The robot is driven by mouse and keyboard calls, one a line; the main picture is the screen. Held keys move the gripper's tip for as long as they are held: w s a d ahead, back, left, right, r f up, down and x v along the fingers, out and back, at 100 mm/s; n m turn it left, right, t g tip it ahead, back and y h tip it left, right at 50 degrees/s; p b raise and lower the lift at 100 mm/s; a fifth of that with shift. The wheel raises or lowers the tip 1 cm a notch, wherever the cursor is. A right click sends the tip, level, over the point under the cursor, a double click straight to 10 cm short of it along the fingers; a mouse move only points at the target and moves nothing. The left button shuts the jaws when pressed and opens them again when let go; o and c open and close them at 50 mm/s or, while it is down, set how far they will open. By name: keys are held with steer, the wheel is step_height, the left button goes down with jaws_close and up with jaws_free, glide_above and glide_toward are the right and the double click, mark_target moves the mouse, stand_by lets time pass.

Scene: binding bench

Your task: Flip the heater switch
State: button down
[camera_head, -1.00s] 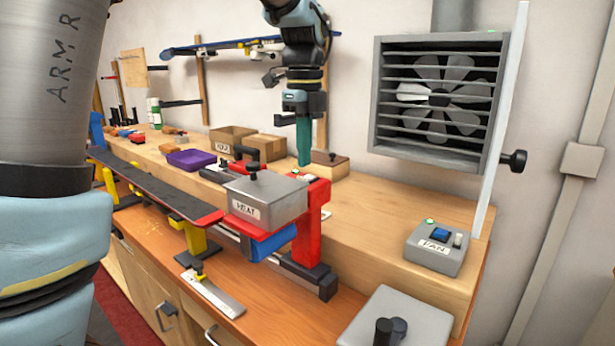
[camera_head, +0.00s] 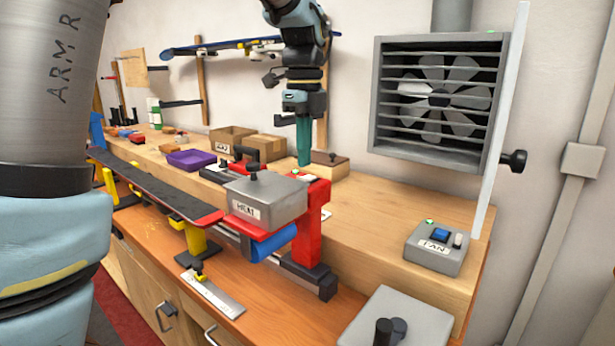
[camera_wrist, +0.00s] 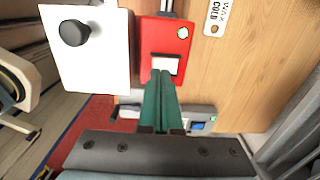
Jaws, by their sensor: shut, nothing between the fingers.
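The heater switch is a white rocker (camera_wrist: 165,65) on a red housing (camera_wrist: 178,35), with a lit green lamp (camera_wrist: 183,33) beside it in the wrist view. In the head view the red housing (camera_head: 316,197) stands at the right end of the grey box (camera_head: 262,200) whose label appears to read HEAT. My gripper (camera_head: 304,163) points straight down with its green fingers shut and empty. In the wrist view the fingertips (camera_wrist: 163,73) overlap the near edge of the rocker. Whether they touch it I cannot tell.
The grey heater box with its black knob (camera_wrist: 74,33) stands close beside the switch. A small brown-topped block (camera_head: 328,165) and cardboard boxes (camera_head: 265,148) sit behind. A fan switch box (camera_head: 437,247) stands to the right on mostly clear bench.

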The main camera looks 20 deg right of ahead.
mark_target(304, 178)
steer(key=shift+f+b, duration=0.7)
steer(key=shift+f, duration=0.6)
stand_by(1.0)
steer(key=shift+r, duration=0.1)
step_height(304, 178, up, 7)
steer(key=p, duration=0.6)
steer(key=shift+p, duration=0.3)
